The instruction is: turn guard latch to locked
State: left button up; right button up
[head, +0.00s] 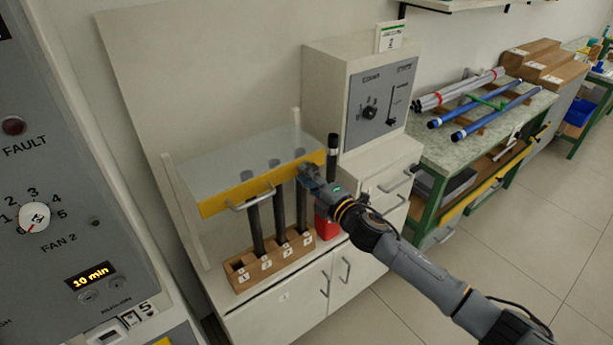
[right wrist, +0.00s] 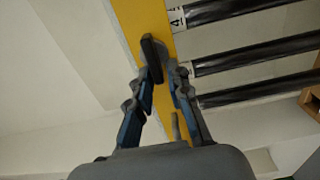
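The guard is a clear hood with a yellow front bar (head: 247,191) and a grey handle, standing over the rod rack. My right gripper (head: 308,172) is at the bar's right end and hides the latch in the head view. In the right wrist view, a dark lever, apparently the guard latch (right wrist: 152,50), stands out from the yellow bar (right wrist: 133,18). The fingertips of my right gripper (right wrist: 162,73) are close together with the lever's end between them. The latch's marked positions cannot be read. My left gripper is not in view.
Black rods stand in a numbered wooden rack (head: 270,263) below the guard. A red container (head: 326,228) stands right of it. A grey control box (head: 381,103) is behind. A green-framed bench (head: 470,133) holds blue and grey rods. A large panel (head: 60,200) is at near left.

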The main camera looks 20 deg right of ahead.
jog(key=shift+o, duration=0.5)
jog(key=v, duration=1.2)
jog(key=s+d+f+m+g+h, duration=0.2)
jog(key=s+d+f+m, duration=0.15)
jog(key=f, duration=0.85)
jog(key=s+d+f+m+g+h, duration=0.2)
jog(key=s+f+m, duration=0.15)
jog(key=f, duration=0.75)
jog(key=s+d+f+m+g+h, duration=0.2)
jog(key=s+d+f+m, duration=0.15)
jog(key=f, duration=0.85)
jog(key=s+a+f+m+g, duration=0.2)
jog(key=s+f+m+g, duration=0.4)
jog(key=s+f, duration=1.15)
jog(key=s+a+f+m+g, duration=0.1)
jog(key=s+a+f+g, duration=0.1)
jog(key=s, duration=0.8)
jog(key=s+a+f+m+g, duration=0.2)
jog(key=s+a+f, duration=0.1)
jog(key=s, duration=0.7)
jog(key=shift+a+f+b, duration=0.4)
jog(key=shift+a+b, duration=0.05)
